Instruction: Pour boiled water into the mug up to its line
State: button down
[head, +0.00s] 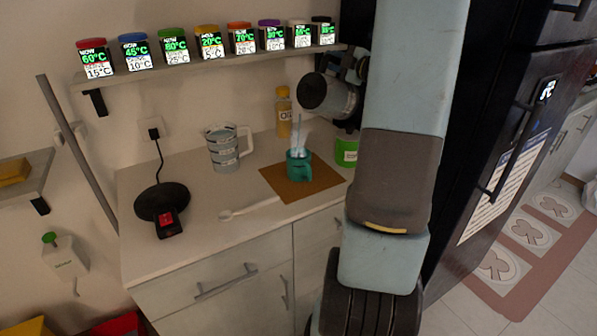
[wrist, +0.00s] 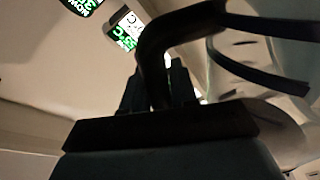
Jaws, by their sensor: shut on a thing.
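The kettle (head: 326,95), grey with a dark lid, is in the air in the head view, tilted strongly. My gripper (head: 350,66) is shut on its black handle, which shows close up in the wrist view (wrist: 152,60). A pale stream of water (head: 298,133) runs from below the kettle down into the mug. The teal mug (head: 298,170) stands upright on a brown board (head: 284,190), below and left of the kettle. Its water level and line cannot be made out.
A black kettle base (head: 160,200) with a red display stands at the counter's left. A measuring jug (head: 222,150), a yellow bottle (head: 284,115), a green container (head: 346,152) and a white spoon (head: 249,208) stand or lie around the mug. A shelf of spice dispensers (head: 210,43) runs above.

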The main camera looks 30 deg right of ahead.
jog(key=shift+s+a+r+n, duration=0.1)
jog(key=shift+a+r+n, duration=0.05)
jog(key=shift+a+n, duration=0.15)
dwell(1.7)
jog(key=shift+d, duration=0.1)
